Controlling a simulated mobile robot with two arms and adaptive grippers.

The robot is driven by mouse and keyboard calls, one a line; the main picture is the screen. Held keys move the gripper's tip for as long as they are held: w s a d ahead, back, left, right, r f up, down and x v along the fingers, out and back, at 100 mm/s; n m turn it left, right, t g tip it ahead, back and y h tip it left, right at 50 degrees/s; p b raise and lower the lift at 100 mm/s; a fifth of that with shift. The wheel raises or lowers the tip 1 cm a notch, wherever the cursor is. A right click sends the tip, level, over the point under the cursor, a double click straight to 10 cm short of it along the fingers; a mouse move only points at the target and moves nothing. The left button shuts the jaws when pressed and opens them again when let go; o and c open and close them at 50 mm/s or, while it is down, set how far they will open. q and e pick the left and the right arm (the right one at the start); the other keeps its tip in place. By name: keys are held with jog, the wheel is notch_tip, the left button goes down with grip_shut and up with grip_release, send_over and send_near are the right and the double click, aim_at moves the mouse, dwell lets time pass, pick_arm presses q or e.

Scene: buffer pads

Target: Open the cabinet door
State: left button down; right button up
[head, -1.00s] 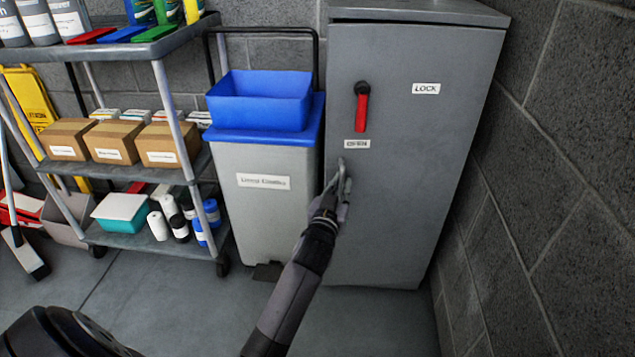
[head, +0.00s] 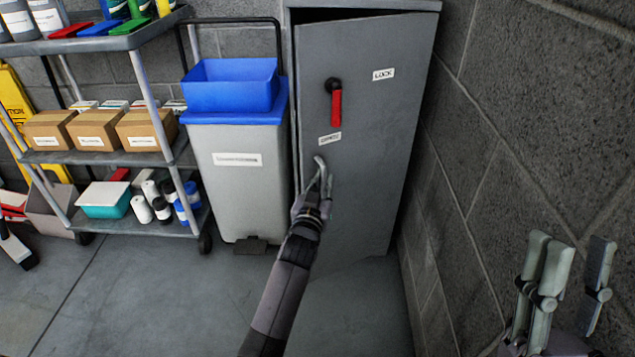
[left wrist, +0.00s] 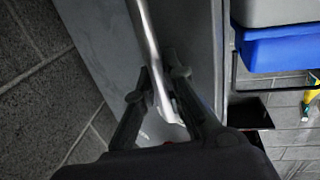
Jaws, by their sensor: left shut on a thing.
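The grey cabinet (head: 385,5) stands in the corner by the right wall. Its door (head: 375,150) is ajar, with a dark gap along the top and its left edge swung outward. A red lever (head: 336,108) hangs straight down on the door. My left gripper (head: 321,180) is at the door's left side, shut on the silver door handle (left wrist: 146,35), which runs between its fingers in the left wrist view (left wrist: 158,85). The gripper hides part of the handle in the head view. My right gripper (head: 572,268) is at the lower right, open and empty, away from the cabinet.
A grey bin (head: 238,185) with a blue tub (head: 230,87) on it stands just left of the cabinet. A shelf cart (head: 130,237) with boxes and bottles is further left. A block wall (head: 520,140) is close on the right. The floor (head: 180,300) in front is clear.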

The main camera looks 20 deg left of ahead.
pick_arm(q)
jog(key=c, duration=1.7)
grip_release()
jog(key=shift+o, duration=0.2)
jog(key=s+d, duration=0.1)
jog(key=s, duration=1.1)
jog(key=shift+d, duration=0.1)
